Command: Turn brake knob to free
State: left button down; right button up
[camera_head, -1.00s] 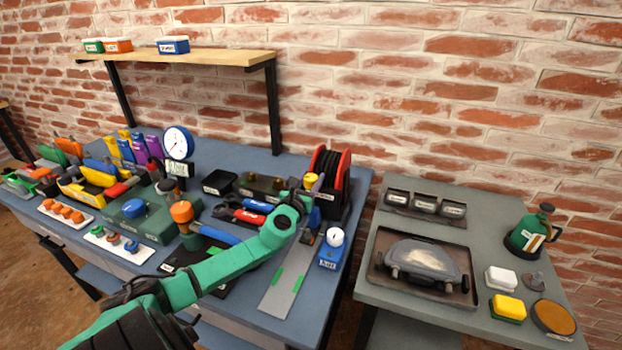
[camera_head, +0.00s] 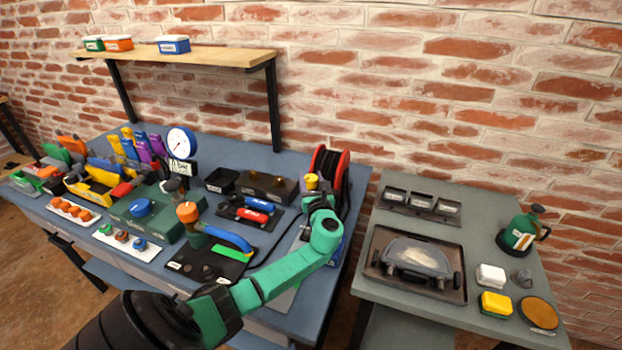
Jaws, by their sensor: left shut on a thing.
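The reel (camera_head: 330,166) with red flanges and dark windings stands at the right back of the blue bench. A small yellow knob (camera_head: 311,181), which looks like the brake knob, shows at its front left. My left gripper (camera_head: 315,195) is at this knob and is shut on it; the fingers are small and partly hidden by the wrist. My green left arm reaches in from the bottom left and covers the bench's front right. Any marking on the knob is too small to read. My right gripper is not in view.
A gauge (camera_head: 181,143), an orange-topped post (camera_head: 188,213) with a blue-handled tool, and a tray of red and blue cylinders (camera_head: 257,210) crowd the blue bench left of the arm. A grey table (camera_head: 390,318) stands to the right, across a gap.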

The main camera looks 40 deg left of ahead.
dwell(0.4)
pick_arm(q)
jog(key=shift+c, duration=1.5)
grip_release()
jog(key=b+v, duration=0.1)
jog(key=v, duration=1.3)
jog(key=shift+d, duration=0.3)
